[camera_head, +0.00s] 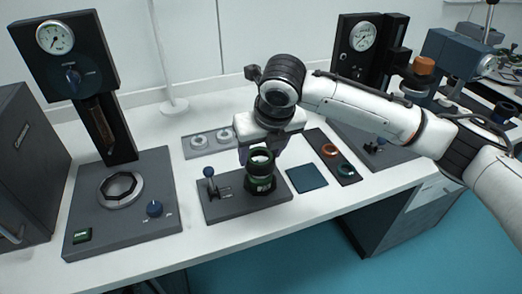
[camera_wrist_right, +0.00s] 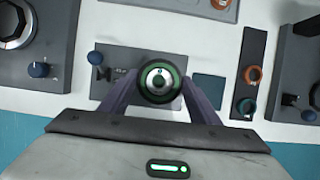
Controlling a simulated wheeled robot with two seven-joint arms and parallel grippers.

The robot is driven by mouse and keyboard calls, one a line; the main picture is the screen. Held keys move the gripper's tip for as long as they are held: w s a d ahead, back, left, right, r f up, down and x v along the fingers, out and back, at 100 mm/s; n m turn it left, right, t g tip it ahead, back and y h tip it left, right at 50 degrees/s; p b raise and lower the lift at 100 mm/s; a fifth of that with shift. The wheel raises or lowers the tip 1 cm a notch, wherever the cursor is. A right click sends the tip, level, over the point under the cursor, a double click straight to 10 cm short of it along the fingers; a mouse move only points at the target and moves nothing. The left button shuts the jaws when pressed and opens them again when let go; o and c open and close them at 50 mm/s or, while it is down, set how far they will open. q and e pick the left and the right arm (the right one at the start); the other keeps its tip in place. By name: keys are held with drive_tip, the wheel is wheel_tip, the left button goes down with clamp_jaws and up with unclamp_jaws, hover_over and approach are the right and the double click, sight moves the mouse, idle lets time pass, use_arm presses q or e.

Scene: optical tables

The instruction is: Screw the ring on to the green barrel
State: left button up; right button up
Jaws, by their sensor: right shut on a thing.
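The green barrel (camera_head: 261,183) stands upright on a dark base plate with a small lever; its body is dark with a green label. A round rim with a pale inner face, which looks like the ring (camera_head: 261,157), sits at its top. From above, the dark green rim and silver centre of the ring (camera_wrist_right: 160,81) line up with the barrel. My right gripper (camera_head: 259,150) is over the barrel, its fingers (camera_wrist_right: 160,90) shut on both sides of the ring. The exact contact and any thread are hidden. My left gripper is out of view.
A dark tray (camera_head: 345,173) with an orange ring (camera_head: 330,150) and a green ring (camera_head: 345,170) lies to the right, beside a blue-grey square pad (camera_head: 307,179). A grey plate (camera_head: 209,150) with pale round parts lies behind. Gauge stands (camera_head: 72,85) flank the area.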

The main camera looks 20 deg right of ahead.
drive_tip(key=shift+f, duration=1.25)
idle(2.2)
drive_tip(key=m+h, duration=0.1)
drive_tip(key=m, duration=0.3)
drive_tip(key=shift+a+h, duration=0.1)
drive_tip(key=shift+h, duration=0.2)
drive_tip(key=m+h, duration=0.1)
drive_tip(key=m, duration=0.1)
drive_tip(key=m+g, duration=0.1)
drive_tip(key=m, duration=0.2)
drive_tip(key=shift+m+g+h, duration=0.3)
drive_tip(key=shift+h, duration=0.1)
drive_tip(key=m+g+h, duration=0.1)
drive_tip(key=m, duration=0.3)
drive_tip(key=shift+w, duration=0.1)
drive_tip(key=shift+m+g, duration=0.4)
drive_tip(key=shift+m, duration=0.5)
drive_tip(key=shift+d+f+m+g, duration=0.15)
drive_tip(key=shift+m+g, duration=0.25)
drive_tip(key=shift+m, duration=0.5)
drive_tip(key=shift+d, duration=0.1)
